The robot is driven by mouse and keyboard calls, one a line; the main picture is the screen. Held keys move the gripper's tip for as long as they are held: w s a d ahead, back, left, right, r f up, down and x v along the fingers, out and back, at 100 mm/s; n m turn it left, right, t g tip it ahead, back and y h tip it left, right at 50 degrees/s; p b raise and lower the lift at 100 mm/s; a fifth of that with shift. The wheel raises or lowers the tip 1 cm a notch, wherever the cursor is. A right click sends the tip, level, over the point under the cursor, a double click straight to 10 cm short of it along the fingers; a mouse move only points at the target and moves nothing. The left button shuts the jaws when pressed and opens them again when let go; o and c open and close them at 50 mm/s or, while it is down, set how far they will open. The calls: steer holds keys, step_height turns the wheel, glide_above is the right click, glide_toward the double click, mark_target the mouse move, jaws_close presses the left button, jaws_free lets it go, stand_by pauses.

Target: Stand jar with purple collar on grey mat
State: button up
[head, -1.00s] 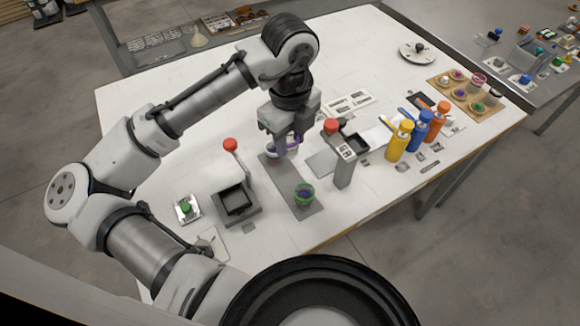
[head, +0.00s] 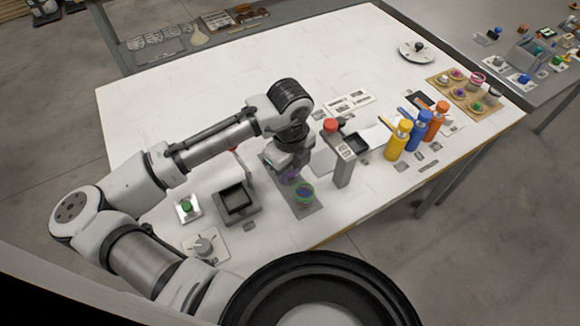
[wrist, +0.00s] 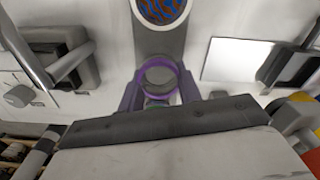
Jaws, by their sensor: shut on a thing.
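The jar with the purple collar (wrist: 160,66) is between the fingers of my gripper (wrist: 158,98), which is shut on it. In the head view a bit of its purple (head: 288,178) shows under my gripper (head: 287,172), with most of the jar hidden. In the wrist view the mat (wrist: 158,45) runs from the gripper up to a round vessel with blue and red swirled contents.
Yellow (head: 398,140), blue (head: 420,132) and orange (head: 437,120) bottles stand further right.

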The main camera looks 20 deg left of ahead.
steer(key=shift+f, duration=0.2)
steer(key=o, duration=1)
steer(key=shift+r, duration=0.1)
step_height(320, 180, up, 12)
steer(key=b, duration=0.1)
steer(key=shift+r, duration=0.15)
